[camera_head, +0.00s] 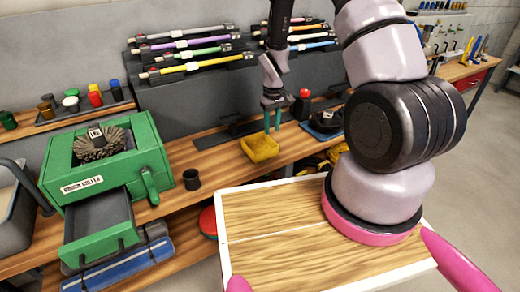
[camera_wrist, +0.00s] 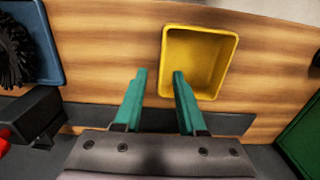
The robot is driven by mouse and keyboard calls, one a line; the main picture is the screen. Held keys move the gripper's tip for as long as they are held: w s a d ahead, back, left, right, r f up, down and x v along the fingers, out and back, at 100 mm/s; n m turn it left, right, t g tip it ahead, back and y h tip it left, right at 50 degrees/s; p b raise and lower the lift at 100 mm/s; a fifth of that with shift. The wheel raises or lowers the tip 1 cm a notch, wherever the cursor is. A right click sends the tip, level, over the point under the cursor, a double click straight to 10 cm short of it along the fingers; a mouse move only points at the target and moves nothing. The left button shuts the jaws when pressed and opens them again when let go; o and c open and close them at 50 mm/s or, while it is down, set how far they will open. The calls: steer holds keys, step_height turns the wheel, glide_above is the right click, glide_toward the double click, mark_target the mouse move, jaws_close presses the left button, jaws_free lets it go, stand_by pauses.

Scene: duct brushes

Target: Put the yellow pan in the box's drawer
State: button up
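The yellow pan (camera_head: 260,148) is a small shallow tray on the wooden bench, right of the green box. In the wrist view the pan (camera_wrist: 197,62) lies just beyond my fingertips, with its open side facing the camera. My gripper (camera_head: 272,122) is above the pan, pointing down. Its two green fingers (camera_wrist: 158,75) are apart with nothing between them; the right fingertip overlaps the pan's lower left part in the wrist view. The green box (camera_head: 108,160) stands on the left of the bench. Its drawer (camera_head: 98,230) is pulled out at the front and looks empty.
A round brush (camera_head: 98,143) sits on top of the box. A small dark cup (camera_head: 192,179) stands between box and pan. Racks of coloured-handled brushes (camera_head: 190,55) stand behind.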

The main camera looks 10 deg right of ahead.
mark_target(271, 139)
step_height(271, 139, down, 4)
steer(key=shift+a+f, duration=0.1)
steer(key=shift+f, duration=0.05)
jaws_close()
stand_by(1.4)
